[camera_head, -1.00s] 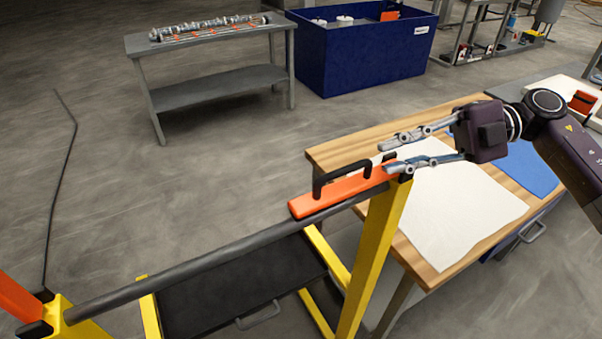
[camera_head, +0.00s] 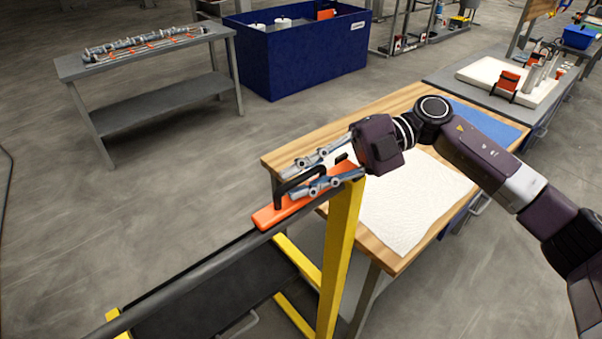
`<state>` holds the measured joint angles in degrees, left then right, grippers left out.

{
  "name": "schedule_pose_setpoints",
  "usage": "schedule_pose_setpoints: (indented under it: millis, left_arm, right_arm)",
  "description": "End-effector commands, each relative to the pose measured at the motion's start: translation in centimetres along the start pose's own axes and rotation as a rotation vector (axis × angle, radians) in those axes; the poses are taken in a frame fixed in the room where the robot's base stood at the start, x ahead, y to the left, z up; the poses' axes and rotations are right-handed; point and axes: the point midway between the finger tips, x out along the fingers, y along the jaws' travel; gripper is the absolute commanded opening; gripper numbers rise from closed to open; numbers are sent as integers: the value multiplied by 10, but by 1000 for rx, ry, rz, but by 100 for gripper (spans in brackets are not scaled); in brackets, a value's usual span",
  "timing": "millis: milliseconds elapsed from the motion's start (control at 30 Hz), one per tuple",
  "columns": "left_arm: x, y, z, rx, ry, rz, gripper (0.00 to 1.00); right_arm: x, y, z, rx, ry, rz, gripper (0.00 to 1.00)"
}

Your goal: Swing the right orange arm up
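The right orange arm (camera_head: 267,218) lies along the dark horizontal bar (camera_head: 190,283) at the top of the yellow post (camera_head: 340,255). A black handle (camera_head: 279,190) stands up from the orange arm. My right gripper (camera_head: 300,179) reaches in from the right, its two fingers apart on either side of the handle. The fingers look spread, and I cannot tell whether either one touches the handle. My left gripper is not in view, and the left orange arm is also out of view.
A wooden-top table (camera_head: 278,161) with a white cloth (camera_head: 400,215) and a blue mat (camera_head: 492,124) stands right behind the post. A blue bin (camera_head: 310,70) and a grey bench (camera_head: 90,68) stand farther back. Open floor lies to the left.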

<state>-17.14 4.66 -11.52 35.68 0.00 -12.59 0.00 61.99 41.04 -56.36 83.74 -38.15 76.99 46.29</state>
Motion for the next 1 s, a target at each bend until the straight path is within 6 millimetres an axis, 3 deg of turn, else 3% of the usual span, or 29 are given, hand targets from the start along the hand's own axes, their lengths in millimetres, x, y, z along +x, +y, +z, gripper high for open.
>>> schedule_pose_setpoints:
  millis: [167,367,1000]
  left_arm:
    - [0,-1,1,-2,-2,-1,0]
    - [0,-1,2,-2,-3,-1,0]
    - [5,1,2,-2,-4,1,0]
  right_arm:
    - [0,0,0,0,0,0,17]
    - [0,0,0,0,0,0,0]
    - [-4,5,-2,22,40,54,0]
